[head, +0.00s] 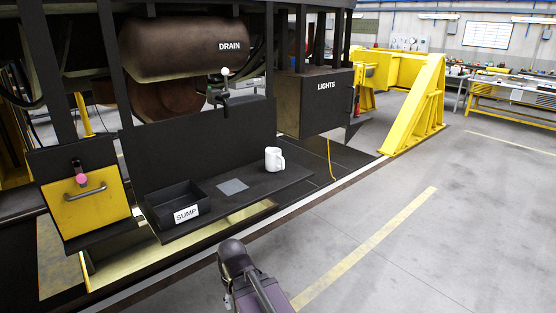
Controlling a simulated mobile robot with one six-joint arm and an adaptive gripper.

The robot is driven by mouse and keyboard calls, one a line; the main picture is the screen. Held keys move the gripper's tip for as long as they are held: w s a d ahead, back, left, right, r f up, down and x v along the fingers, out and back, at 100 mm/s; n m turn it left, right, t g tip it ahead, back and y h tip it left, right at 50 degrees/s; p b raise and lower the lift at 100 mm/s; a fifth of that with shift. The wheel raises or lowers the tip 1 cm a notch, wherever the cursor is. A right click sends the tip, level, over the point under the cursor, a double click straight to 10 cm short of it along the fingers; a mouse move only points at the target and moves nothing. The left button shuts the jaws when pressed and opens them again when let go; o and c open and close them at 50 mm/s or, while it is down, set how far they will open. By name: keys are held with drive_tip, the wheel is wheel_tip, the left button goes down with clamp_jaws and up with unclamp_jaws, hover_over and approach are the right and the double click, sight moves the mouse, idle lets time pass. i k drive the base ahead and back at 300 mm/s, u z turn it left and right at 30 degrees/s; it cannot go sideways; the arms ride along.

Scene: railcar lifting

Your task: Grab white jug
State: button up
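The white jug (272,159) stands upright on the black shelf (290,180), to the right of a flat grey square plate (233,187). Its handle is on its right side. Part of my arm shows at the bottom centre, in front of the shelf and apart from the jug. My gripper's fingers are not visible. Nothing touches the jug except the shelf under it.
An open black box labelled SUMP (178,204) sits at the shelf's left end. A brown tank labelled DRAIN (190,48) and a tap (222,90) are above. Grey floor (440,220) is clear at right.

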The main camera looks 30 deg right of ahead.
sight(273, 162)
drive_tip(key=z, duration=0.4)
drive_tip(key=i, duration=0.6)
drive_tip(key=z, duration=0.35)
